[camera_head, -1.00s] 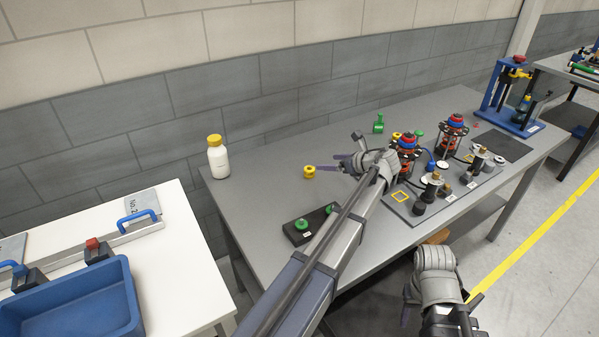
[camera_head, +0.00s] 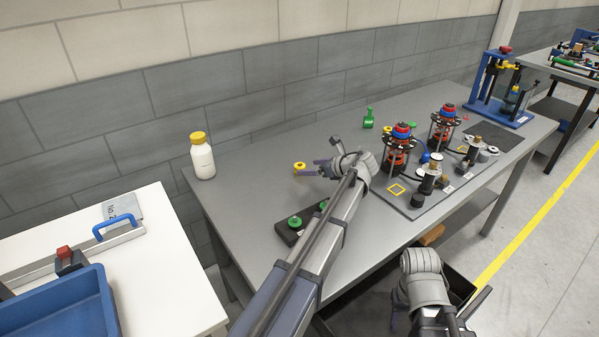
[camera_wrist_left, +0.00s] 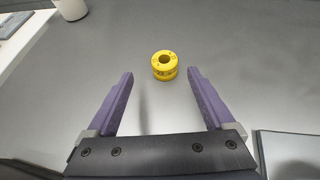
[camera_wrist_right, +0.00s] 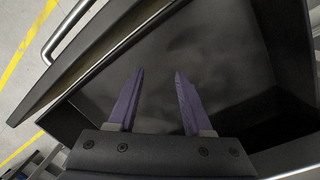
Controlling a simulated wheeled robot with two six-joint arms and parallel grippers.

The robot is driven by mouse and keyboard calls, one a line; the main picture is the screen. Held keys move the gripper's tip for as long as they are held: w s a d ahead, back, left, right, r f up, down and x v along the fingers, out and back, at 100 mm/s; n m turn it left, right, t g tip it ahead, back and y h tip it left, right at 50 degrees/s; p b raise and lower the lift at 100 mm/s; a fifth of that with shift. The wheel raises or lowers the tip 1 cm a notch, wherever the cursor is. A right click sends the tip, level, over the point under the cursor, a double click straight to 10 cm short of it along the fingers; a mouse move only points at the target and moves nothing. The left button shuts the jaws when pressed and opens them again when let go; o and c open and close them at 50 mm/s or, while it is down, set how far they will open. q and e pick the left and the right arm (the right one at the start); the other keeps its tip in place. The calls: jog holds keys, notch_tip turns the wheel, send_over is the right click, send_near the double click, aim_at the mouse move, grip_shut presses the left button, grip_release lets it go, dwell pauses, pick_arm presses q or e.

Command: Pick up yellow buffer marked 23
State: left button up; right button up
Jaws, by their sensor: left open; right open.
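The yellow buffer (camera_head: 299,167) is a short ring on the grey table, left of the fixtures. In the left wrist view the yellow buffer (camera_wrist_left: 165,66) stands upright with a hole in its top; its small marks cannot be read. My left gripper (camera_head: 309,168) is open and empty, with its purple fingers pointing at the buffer. In the left wrist view the buffer lies just beyond the fingertips, roughly centred between them. My right gripper (camera_wrist_right: 159,71) is open and empty above a dark drawer (camera_wrist_right: 220,60) below the table's front edge.
A white bottle with a yellow cap (camera_head: 202,158) stands at the table's left end. A black block with green knobs (camera_head: 290,232) lies nearer the front. Red-and-blue fixtures (camera_head: 402,145) stand right of my left arm. A blue bin (camera_head: 60,310) is on the white table.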

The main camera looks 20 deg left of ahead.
aim_at(304, 167)
pick_arm(q)
jog(key=shift+w+a+f, duration=0.15)
jog(key=shift+a+f, duration=0.05)
jog(key=shift+a, duration=0.1)
pick_arm(e)
jog(key=shift+f, duration=0.2)
pick_arm(q)
jog(key=b+x, duration=0.2)
jog(key=x, duration=0.1)
jog(key=b+x, duration=0.1)
jog(key=shift+w+f, duration=0.4)
jog(key=shift+f, duration=0.1)
pick_arm(e)
notch_tip(304, 167, down, 3)
jog(key=shift+r, duration=0.1)
pick_arm(q)
jog(key=shift+a, duration=0.2)
grip_shut()
jog(key=shift+r, duration=0.1)
notch_tip(304, 167, up, 10)
jog(key=p, duration=1)
pick_arm(e)
notch_tip(304, 167, up, 10)
